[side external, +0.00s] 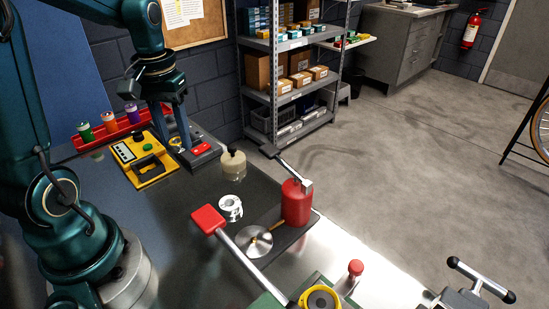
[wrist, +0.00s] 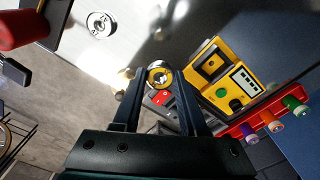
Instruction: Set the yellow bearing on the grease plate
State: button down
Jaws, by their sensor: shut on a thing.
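The yellow bearing (wrist: 160,75) is a small yellow ring with a bright metal inside. My gripper (wrist: 158,78) is shut on it, with the bearing between the fingertips. In the side view the bearing (side external: 176,142) is small and partly hidden by the fingers of my gripper (side external: 178,143), above the grey device at the back of the bench. A silver round plate (side external: 254,241) lies near the bench front, and a white slotted disc (side external: 230,207) lies behind it; I cannot tell for certain which is the grease plate. The white disc (wrist: 101,24) also shows at the wrist view's upper left.
A yellow tester (side external: 145,158) and a grey device with a red button (side external: 202,148) are near my gripper. A beige bottle (side external: 232,165), a red can (side external: 296,201) and a red-handled lever (side external: 208,219) stand around the discs. A red rack (side external: 108,130) holds coloured containers.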

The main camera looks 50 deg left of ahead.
jog(key=w+d+f+m, duration=0.1)
jog(key=w+d+m, duration=0.25)
jog(key=d, duration=0.65)
jog(key=m, duration=0.5)
send_over(253, 239)
jog(key=shift+f, duration=3.55)
jog(key=shift+f, duration=0.6)
jog(key=c, duration=0.7)
grip_release()
jog(key=shift+c, duration=0.2)
notch_tip(253, 239, up, 11)
